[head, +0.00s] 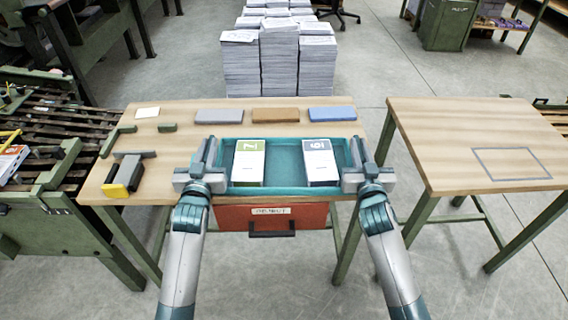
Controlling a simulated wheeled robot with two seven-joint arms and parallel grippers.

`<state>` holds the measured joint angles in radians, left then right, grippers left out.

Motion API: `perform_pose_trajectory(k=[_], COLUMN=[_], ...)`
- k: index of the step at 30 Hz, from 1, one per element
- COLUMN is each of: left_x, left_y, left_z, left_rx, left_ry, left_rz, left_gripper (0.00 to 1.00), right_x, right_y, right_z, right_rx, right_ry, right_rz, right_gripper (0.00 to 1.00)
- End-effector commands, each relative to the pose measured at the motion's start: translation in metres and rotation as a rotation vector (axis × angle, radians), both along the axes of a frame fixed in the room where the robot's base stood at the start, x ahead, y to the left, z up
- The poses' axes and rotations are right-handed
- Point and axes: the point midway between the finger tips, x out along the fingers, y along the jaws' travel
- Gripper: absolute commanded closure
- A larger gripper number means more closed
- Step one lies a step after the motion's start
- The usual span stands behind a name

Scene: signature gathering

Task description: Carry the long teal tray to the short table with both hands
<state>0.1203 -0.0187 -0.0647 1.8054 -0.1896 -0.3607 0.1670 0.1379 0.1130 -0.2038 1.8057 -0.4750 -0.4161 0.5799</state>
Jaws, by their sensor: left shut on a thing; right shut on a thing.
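The long teal tray (283,192) is at the front edge of the wooden table, in the middle of the head view. A green-and-white booklet block (249,163) and a white booklet block with a dark label (320,162) lie in it. My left gripper (207,170) is shut on the tray's left end. My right gripper (360,170) is shut on its right end. Whether the tray touches the tabletop I cannot tell. The short table (425,130) stands to the right, with a grey rectangle outline (511,163) marked on its top.
On the long table (180,135) lie grey (219,116), brown (275,115) and blue (332,113) blocks behind the tray, and a yellow-and-black tool (123,175) at left. A red drawer (272,217) hangs below. A gap separates the tables. Paper stacks (279,60) stand behind.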

Motion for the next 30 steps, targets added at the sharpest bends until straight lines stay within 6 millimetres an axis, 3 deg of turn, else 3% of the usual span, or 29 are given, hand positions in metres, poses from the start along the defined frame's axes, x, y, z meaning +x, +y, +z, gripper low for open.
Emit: perform_pose_trajectory(k=[30], left_x=[0.0002], left_y=[-0.0002], left_z=[0.0065], left_rx=[0.000], left_ry=[-0.003], left_rz=[-0.001], left_gripper=[1.00], right_x=[0.0000], right_y=[0.0006], right_z=[0.0063], right_rx=[0.000], right_ry=[-0.003], right_rz=[0.002], right_gripper=[1.00])
